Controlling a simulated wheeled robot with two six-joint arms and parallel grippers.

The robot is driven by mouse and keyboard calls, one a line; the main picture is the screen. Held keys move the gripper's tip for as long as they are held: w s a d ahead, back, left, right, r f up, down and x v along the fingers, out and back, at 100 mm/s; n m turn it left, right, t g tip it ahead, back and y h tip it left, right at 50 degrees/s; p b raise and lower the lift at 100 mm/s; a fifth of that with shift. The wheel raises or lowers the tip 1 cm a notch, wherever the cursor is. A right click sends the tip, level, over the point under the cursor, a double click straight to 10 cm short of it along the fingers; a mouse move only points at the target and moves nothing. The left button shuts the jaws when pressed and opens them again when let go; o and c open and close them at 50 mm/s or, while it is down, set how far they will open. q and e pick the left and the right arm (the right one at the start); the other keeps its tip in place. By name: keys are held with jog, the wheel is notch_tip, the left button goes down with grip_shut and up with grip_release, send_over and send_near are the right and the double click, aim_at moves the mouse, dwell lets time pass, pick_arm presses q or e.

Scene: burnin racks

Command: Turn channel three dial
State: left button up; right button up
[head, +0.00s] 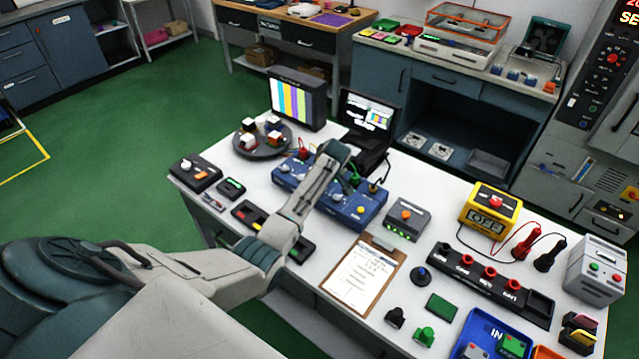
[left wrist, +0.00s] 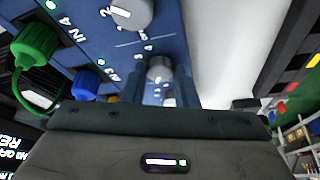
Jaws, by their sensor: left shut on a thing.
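The blue channel box (head: 357,208) stands on the white table in the head view, partly hidden behind my left arm. In the left wrist view its blue face (left wrist: 95,25) carries the labels IN 4 and IN 3, a green plug (left wrist: 36,42) and a blue plug (left wrist: 86,82). The grey channel three dial (left wrist: 159,70), in line with IN 3, sits between the fingers of my left gripper (left wrist: 160,84), which is shut on it. The channel four dial (left wrist: 131,13) is apart from the fingers. The head view hides my left fingertips. My right gripper is out of view.
A clipboard (head: 362,277) and a grey box with an orange knob (head: 405,217) lie to the right of the blue box. Monitors (head: 297,98) and a round tray with cubes (head: 262,151) stand behind. A yellow meter (head: 490,208) is farther right.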

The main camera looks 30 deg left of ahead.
pick_arm(q)
jog(key=shift+w+n+g+b, duration=0.2)
jog(key=shift+n+g, duration=0.2)
jog(key=shift+n, duration=0.6)
jog(key=shift+w+n+g+b, duration=0.15)
jog(key=shift+n+g, duration=0.25)
jog(key=shift+n, duration=0.6)
jog(key=shift+s+r, duration=0.1)
jog(key=o, duration=1)
jog(key=b+v, duration=0.3)
jog(key=v, duration=0.7)
jog(key=shift+d+r, duration=0.25)
jog(key=shift+d, duration=0.05)
